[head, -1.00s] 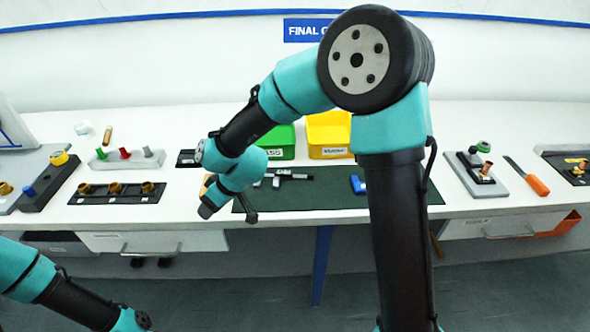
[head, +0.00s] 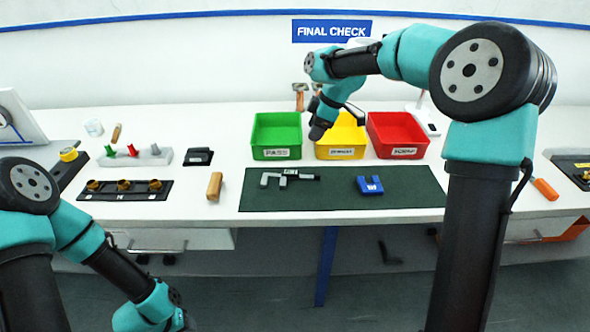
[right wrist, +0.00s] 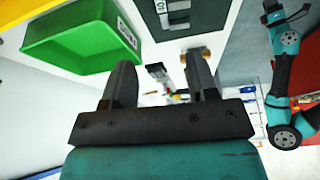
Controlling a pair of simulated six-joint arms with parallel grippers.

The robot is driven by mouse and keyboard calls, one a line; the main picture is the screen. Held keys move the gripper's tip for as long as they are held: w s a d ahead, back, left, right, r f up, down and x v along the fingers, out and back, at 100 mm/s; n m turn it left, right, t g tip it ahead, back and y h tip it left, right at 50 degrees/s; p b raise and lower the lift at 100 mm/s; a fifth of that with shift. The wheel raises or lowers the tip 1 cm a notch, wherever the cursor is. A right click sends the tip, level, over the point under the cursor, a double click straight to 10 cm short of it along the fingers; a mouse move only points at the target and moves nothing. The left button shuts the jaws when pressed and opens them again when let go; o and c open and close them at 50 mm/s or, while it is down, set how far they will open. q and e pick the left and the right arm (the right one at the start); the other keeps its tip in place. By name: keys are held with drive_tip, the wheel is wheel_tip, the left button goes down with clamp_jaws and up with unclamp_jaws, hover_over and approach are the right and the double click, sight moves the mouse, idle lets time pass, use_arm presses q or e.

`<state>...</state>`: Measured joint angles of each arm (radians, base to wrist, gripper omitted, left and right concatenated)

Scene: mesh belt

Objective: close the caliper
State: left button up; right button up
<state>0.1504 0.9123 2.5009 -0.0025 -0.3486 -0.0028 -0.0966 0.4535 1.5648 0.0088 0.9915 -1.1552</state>
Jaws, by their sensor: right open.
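The grey caliper (head: 290,177) with a dark part at its right end lies flat on the dark green mat (head: 330,199). Its two jaws point toward the front edge, with a gap between them. My right gripper (right wrist: 160,82) is open, with nothing between its fingers. In the head view the right arm's hand end hangs above the yellow bin, behind the mat and apart from the caliper; its fingertips are hard to make out there. My left arm is low at the left, and its gripper is out of the picture.
Green (head: 276,136), yellow (head: 341,152) and red (head: 398,136) bins stand behind the mat. A blue block (head: 369,185) lies right of the caliper. A wooden block (head: 214,186) and a black rack of brass parts (head: 124,190) are to the left.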

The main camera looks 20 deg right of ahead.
sight(291, 172)
drive_tip(key=shift+f, duration=0.1)
drive_tip(key=x, duration=1.7)
drive_tip(key=shift+a+f, duration=0.1)
drive_tip(key=shift+a, duration=0.05)
clamp_jaws()
